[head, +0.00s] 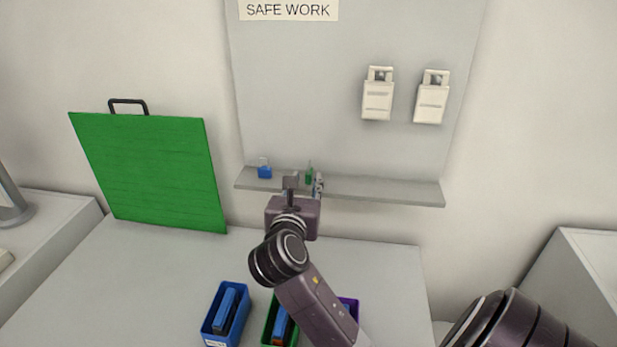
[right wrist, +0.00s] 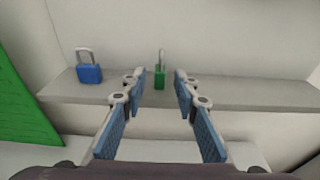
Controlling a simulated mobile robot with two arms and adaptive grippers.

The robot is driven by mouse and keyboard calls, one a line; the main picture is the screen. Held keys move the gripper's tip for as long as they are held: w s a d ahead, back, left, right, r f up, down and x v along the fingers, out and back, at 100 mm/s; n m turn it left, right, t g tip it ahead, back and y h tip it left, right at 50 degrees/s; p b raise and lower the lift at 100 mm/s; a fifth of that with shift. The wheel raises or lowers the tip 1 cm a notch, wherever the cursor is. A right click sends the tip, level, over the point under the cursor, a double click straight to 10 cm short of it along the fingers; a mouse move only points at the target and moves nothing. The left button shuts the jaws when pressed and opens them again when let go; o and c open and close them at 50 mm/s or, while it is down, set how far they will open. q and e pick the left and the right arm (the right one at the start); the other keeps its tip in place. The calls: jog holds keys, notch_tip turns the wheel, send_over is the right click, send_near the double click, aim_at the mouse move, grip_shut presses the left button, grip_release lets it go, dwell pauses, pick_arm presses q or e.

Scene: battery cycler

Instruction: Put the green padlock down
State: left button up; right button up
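The green padlock (head: 309,177) is upright at the grey shelf (head: 390,190) on the back panel. In the right wrist view the green padlock (right wrist: 159,77) appears to stand on the shelf surface (right wrist: 240,92), shackle up. My right gripper (head: 304,183) is at the shelf's front. Its fingers (right wrist: 160,78) are spread on both sides of the padlock, with a visible gap on each side, so it is open. The wrist and fingers hide part of the shelf in the head view. My left gripper is not in view.
A blue padlock (head: 264,171) stands on the shelf's left part; the shelf's right part is clear. A green board (head: 150,170) with a black handle leans on the wall at left. A blue bin (head: 213,330) and other bins stand on the bench (head: 130,290) below.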

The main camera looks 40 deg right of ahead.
jog(key=v, duration=0.7)
jog(key=shift+b, duration=0.3)
jog(key=shift+a, duration=0.1)
